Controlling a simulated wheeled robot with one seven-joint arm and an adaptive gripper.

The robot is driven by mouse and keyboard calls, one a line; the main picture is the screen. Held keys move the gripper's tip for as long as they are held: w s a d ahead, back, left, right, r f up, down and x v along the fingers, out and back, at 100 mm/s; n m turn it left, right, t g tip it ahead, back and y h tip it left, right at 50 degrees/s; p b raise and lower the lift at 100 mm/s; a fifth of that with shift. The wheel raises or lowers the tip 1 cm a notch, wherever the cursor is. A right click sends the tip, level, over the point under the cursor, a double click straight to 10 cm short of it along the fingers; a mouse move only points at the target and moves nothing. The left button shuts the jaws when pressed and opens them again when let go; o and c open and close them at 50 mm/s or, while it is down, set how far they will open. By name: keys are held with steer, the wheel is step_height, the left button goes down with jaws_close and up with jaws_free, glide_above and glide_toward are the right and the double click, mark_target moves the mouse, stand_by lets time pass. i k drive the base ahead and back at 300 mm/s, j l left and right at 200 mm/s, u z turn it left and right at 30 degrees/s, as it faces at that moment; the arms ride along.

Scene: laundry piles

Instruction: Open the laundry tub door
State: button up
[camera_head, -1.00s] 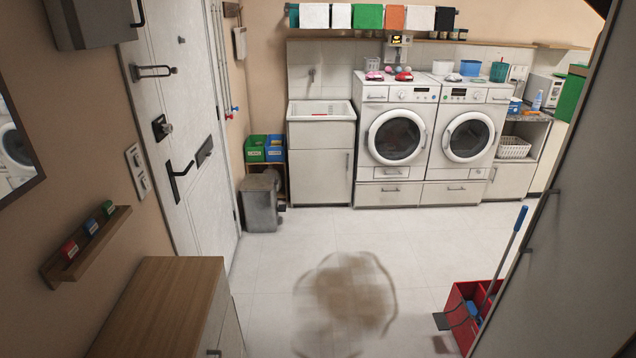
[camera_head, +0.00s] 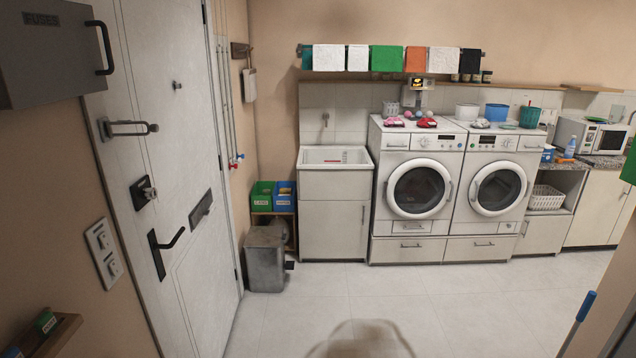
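The laundry tub (camera_head: 335,161) is a white sink on a white cabinet against the back wall, left of the washing machines. Its cabinet door (camera_head: 332,230) is shut, with a thin vertical handle (camera_head: 364,215) near its right edge. A tap (camera_head: 325,119) is on the tiled wall above the basin. My gripper is not in the picture. A blurred, see-through brownish shape shows at the bottom middle; I cannot tell what it is.
Two front-loading machines (camera_head: 418,190) stand right of the tub. A grey pedal bin (camera_head: 264,262) and green and blue boxes (camera_head: 284,195) stand to its left. A white door (camera_head: 168,170) lines the left wall. The tiled floor (camera_head: 430,310) before the tub is clear.

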mark_target(327, 229)
steer(key=i, duration=2.1)
steer(key=i+j+z, duration=0.15)
steer(key=i, duration=0.35)
steer(key=i+j+z, duration=0.1)
steer(key=i, duration=0.4)
steer(key=i+j+z, duration=0.15)
steer(key=i, duration=0.3)
steer(key=i+j+z, duration=0.1)
steer(key=i+j, duration=0.15)
steer(key=i, duration=0.25)
steer(key=i+j+z, duration=0.15)
steer(key=i, duration=0.3)
steer(key=j, duration=0.1)
